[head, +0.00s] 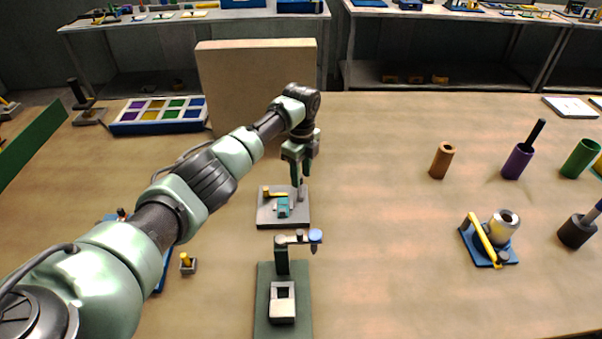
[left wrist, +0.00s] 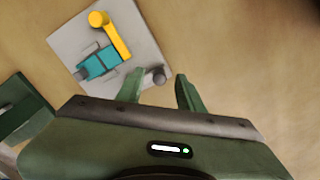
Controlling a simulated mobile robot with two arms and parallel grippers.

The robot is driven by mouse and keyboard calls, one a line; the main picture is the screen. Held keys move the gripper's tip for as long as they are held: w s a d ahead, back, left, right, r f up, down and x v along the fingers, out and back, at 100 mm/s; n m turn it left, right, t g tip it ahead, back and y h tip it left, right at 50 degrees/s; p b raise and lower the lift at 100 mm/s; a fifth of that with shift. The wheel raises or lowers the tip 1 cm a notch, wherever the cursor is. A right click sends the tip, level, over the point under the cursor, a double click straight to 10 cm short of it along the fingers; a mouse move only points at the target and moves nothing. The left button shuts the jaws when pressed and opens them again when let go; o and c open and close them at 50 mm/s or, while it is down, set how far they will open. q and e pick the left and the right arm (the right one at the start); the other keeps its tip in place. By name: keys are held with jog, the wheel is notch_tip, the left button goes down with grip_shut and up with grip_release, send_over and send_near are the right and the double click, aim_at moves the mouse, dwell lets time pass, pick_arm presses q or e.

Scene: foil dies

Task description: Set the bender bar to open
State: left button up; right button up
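A small grey plate (head: 266,219) holds a yellow bar (head: 275,194) with a round knob at one end, a teal block (head: 283,207) and a short grey post. I take the yellow bar to be the bender bar, though I cannot be sure. In the left wrist view the bar (left wrist: 117,38) runs from its knob towards the teal block (left wrist: 98,62). My left gripper (head: 299,172) is above the plate's far right part. Its fingers (left wrist: 160,88) are apart and empty, with the post (left wrist: 156,76) showing near them. My right gripper is not in view.
A green-based fixture (head: 283,328) with an overhanging arm stands just in front. A tan board (head: 255,75) stands behind. A blue device (head: 490,243) with another yellow bar and several cylinders are at the right. The table between is clear.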

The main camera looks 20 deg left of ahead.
pick_arm(q)
jog(key=shift+r, duration=0.1)
notch_tip(320, 180, up, 8)
jog(key=shift+f+b, duration=0.2)
jog(key=shift+b, duration=0.55)
